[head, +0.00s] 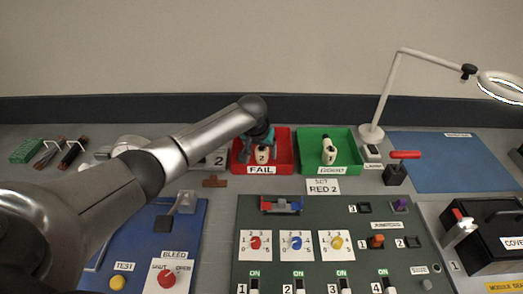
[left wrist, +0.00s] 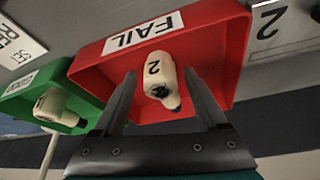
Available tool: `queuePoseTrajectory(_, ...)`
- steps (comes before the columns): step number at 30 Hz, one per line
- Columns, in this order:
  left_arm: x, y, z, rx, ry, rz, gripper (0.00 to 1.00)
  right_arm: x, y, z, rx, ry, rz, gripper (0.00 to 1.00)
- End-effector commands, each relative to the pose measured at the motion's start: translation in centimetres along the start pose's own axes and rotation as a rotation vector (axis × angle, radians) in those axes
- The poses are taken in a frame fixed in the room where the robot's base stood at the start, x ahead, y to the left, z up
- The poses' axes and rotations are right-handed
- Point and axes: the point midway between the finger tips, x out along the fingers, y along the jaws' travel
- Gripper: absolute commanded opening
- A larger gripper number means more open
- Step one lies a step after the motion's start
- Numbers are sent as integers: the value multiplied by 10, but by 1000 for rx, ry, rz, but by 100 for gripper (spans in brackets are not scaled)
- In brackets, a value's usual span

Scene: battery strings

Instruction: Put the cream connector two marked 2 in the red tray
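The cream connector (head: 262,154) marked 2 is inside the red tray (head: 285,148) labelled FAIL. In the left wrist view the connector (left wrist: 158,72) sits in the red tray (left wrist: 232,45), its dark end toward my gripper. My left gripper (head: 260,140) is over the tray. In the left wrist view my left gripper (left wrist: 160,85) is open, with one finger on each side of the connector and visible gaps between. My right gripper is not in view.
A green tray (head: 357,160) next to the red one holds another cream connector (head: 328,152). A lamp (head: 372,133) stands to the right. A dark control panel (head: 345,215) with knobs and switches lies in front; a blue panel (head: 190,235) is at left.

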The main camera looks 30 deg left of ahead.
Motion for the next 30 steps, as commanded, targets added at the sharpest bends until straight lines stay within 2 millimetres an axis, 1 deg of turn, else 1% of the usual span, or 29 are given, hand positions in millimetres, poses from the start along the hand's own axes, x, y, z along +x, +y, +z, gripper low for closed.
queuePoseTrajectory(8,-1,0,-1,0,1,0,78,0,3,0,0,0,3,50)
queuePoseTrajectory(13,-13,0,-2,1,1,0,78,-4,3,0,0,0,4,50)
queuePoseTrajectory(17,-31,-1,-2,1,2,0,78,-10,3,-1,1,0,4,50)
queuePoseTrajectory(24,-73,0,-2,1,2,1,78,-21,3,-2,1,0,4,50)
queuePoseTrajectory(30,-105,0,-2,1,2,1,78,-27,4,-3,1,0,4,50)
